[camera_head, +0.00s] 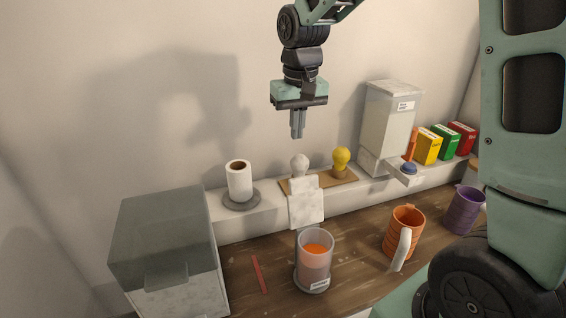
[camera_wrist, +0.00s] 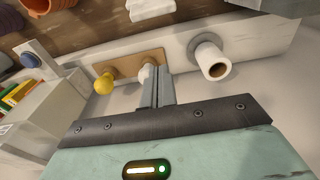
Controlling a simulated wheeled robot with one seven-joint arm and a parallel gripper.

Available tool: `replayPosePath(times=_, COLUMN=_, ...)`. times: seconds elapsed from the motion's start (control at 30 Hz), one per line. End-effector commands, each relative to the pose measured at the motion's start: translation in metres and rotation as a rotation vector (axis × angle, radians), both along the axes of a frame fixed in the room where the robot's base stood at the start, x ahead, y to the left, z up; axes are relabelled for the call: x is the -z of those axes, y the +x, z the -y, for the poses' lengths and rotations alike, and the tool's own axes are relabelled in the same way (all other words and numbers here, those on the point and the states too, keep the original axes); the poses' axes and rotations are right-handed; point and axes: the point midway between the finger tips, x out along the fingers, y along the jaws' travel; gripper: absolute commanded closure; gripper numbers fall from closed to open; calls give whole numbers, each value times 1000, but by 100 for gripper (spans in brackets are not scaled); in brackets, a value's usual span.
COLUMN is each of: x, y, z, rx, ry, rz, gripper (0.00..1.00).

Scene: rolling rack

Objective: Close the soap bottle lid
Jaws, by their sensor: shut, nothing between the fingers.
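A clear cylindrical bottle (camera_head: 313,270) with orange contents and a small label stands upright on the wooden counter in the head view. It looks open at the top. A white marbled flat piece (camera_head: 306,203) stands up just behind its rim and looks like the raised lid; its hinge cannot be made out. The white piece (camera_wrist: 150,8) also shows at the top of the wrist view. My gripper (camera_head: 297,136) points down, shut and empty, above and behind the bottle, near the wall. Its fingers (camera_wrist: 153,72) overlap the white bulb in the wrist view, without clear contact.
A white bulb (camera_head: 299,165) and a yellow bulb (camera_head: 341,160) sit on a wooden board on the back ledge. A paper roll (camera_head: 239,180) stands left, a dispenser (camera_head: 390,125) right. An orange mug (camera_head: 405,232) and purple mug (camera_head: 465,210) stand right of the bottle.

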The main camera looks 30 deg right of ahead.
Motion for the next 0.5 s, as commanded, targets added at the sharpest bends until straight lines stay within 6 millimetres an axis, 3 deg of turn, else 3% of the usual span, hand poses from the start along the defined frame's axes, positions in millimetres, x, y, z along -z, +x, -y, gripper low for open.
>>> replayPosePath(times=0.17, x=18, y=1, z=1, rx=1, ry=0, rz=-5, gripper=100)
replayPosePath(times=0.5, x=86, y=5, z=1, rx=-1, ry=0, rz=-7, gripper=100)
